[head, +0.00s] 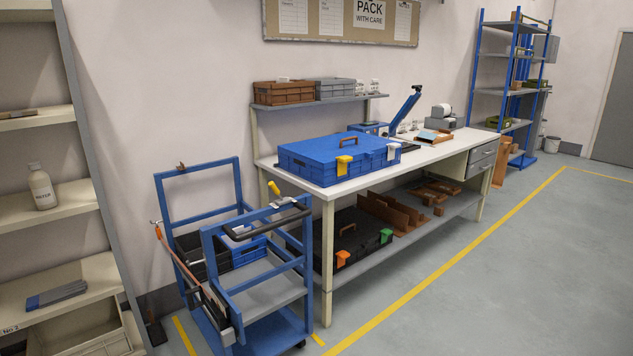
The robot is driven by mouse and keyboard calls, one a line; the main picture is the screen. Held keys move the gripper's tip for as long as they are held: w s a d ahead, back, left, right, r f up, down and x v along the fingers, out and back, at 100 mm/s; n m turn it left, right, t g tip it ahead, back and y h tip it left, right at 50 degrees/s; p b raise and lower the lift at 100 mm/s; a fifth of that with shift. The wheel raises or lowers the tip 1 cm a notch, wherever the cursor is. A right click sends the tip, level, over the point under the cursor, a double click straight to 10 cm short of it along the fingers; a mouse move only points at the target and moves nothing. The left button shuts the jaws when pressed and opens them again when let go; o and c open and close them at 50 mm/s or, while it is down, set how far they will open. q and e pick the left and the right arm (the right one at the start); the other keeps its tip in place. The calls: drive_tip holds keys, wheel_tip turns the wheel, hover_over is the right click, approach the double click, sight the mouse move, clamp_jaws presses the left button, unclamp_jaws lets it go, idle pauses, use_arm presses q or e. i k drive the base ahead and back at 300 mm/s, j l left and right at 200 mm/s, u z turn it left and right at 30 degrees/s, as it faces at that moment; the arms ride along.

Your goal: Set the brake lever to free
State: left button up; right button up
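A blue-framed cart (205,228) stands at the left end of the workbench. A black push handle (262,238) sits on its near upper end. A short lever with a yellow grip (273,188) sticks up by this handle, tilted up and to the left; it looks like the brake lever. Any free or locked marking is too small to read. The cart's wheels are mostly hidden under its lower deck. Neither of my grippers shows in the head view.
A long tool with an orange part (158,232) hangs along the cart's left side. The cart carries a black crate (188,246) and a blue crate (243,252). The workbench (425,155) holds a large blue case (312,160). Shelving (50,205) stands left; open floor (480,290) lies right.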

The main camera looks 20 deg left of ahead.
sight(272, 185)
drive_tip(key=i+j+z, duration=0.15)
drive_tip(key=j+z, duration=0.25)
drive_tip(key=j, duration=0.9)
drive_tip(key=j+z, duration=0.4)
drive_tip(key=j, duration=0.85)
